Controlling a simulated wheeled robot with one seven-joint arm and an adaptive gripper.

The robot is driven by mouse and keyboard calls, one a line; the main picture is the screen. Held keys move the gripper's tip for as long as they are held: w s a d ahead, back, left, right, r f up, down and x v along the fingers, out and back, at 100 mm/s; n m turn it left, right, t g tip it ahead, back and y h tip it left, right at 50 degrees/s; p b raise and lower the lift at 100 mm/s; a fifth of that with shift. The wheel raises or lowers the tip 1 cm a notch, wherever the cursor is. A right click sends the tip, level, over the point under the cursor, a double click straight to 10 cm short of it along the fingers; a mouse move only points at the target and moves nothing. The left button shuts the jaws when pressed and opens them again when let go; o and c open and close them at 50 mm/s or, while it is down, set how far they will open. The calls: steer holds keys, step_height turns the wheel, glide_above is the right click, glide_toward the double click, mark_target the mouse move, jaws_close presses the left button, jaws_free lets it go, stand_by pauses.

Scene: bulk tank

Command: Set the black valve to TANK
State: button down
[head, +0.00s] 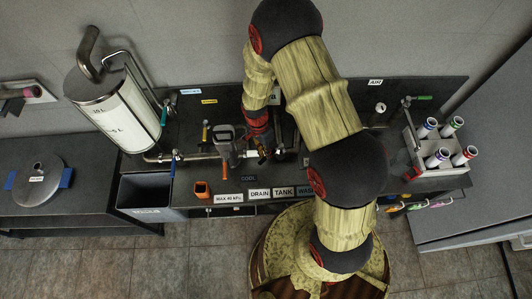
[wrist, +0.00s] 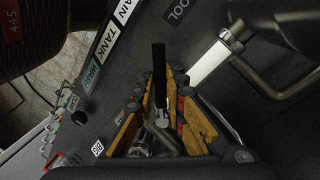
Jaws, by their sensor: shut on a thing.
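The black valve's handle (wrist: 159,62) is a straight black bar standing between my fingers in the wrist view. My gripper (wrist: 162,100), with yellow and dark fingers, is shut on it. The handle's free end sticks out past the fingertips, toward the gap between the COOL label and the DRAIN label. The TANK label (wrist: 108,38) lies to the left of the handle's tip, between DRAIN and WASH; it also shows in the head view (head: 283,191). In the head view my gripper (head: 263,156) is at the pipework, and the handle is hard to make out there.
A steel pipe fitting (wrist: 235,38) is close on the right in the wrist view. A white tank (head: 115,110) and a grey bin (head: 150,196) stand left. A rack of capped tubes (head: 440,145) stands right.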

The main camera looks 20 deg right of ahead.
steer(key=s+d+n+t+h+b, duration=0.1)
steer(key=s+d+n+b, duration=0.3)
steer(key=n, duration=0.5)
steer(key=shift+s+d+n+b, duration=0.3)
steer(key=shift+s+n+b, duration=0.1)
steer(key=shift+b, duration=0.35)
steer(key=c, duration=1.8)
jaws_free()
